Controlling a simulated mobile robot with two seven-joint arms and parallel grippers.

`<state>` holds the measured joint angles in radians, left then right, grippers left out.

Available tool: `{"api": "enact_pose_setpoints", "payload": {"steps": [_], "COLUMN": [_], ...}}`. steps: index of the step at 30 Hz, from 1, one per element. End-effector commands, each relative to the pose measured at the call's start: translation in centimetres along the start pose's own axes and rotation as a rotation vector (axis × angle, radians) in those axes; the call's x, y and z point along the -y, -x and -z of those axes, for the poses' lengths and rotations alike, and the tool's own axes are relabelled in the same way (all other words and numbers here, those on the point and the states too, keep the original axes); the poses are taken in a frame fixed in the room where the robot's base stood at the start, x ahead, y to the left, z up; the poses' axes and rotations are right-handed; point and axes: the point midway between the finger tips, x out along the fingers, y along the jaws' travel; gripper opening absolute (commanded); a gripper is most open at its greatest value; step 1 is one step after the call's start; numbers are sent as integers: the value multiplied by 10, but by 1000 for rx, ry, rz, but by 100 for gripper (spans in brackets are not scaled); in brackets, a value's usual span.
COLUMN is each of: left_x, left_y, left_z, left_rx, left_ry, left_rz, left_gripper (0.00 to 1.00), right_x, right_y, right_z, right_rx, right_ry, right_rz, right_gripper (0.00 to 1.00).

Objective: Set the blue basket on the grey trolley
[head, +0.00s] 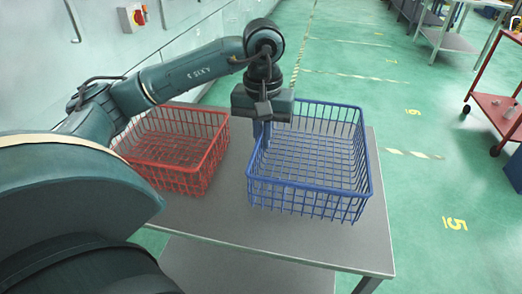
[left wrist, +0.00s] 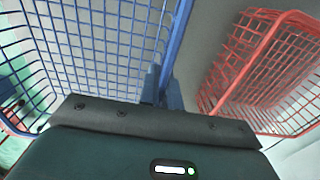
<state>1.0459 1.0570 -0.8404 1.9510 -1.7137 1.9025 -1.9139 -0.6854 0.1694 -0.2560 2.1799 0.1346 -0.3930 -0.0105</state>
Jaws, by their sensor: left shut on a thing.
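The blue wire basket (head: 318,165) is upright over the right part of a grey metal-topped table (head: 290,240). I cannot tell whether it rests on the top or hangs just above it. My left gripper (head: 262,135) points down at the basket's left side and is shut on its rim. In the left wrist view the gripper's fingers (left wrist: 162,92) close on the blue rim, with the basket's mesh (left wrist: 100,45) to the left. The basket looks empty. I cannot make out a separate grey trolley. My right gripper is not in view.
A red wire basket (head: 185,150) stands on the same table, left of the blue one, and also shows in the left wrist view (left wrist: 265,70). A red trolley (head: 495,110) stands at far right. Green floor (head: 410,200) is open right of the table.

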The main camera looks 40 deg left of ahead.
Motion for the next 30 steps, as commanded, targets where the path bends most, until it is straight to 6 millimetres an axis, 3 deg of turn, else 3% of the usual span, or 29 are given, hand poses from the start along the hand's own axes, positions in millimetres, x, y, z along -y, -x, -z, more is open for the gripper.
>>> {"api": "enact_pose_setpoints", "payload": {"steps": [12,23,24,30], "left_x": [0,0,0,0], "left_y": [-42,-48,-46,-46], "left_z": [0,1,0,0], "left_rx": [-2,-4,-2,-2], "left_ry": [0,0,0,0], "left_rz": [-1,-3,-1,-1], "left_gripper": [0,0,9,25], "right_x": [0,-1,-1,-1], "right_y": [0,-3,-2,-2], "right_z": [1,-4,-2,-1], "right_rx": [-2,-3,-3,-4], "right_ry": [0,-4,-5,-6], "right_rz": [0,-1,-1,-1], "right_gripper": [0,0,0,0]}}
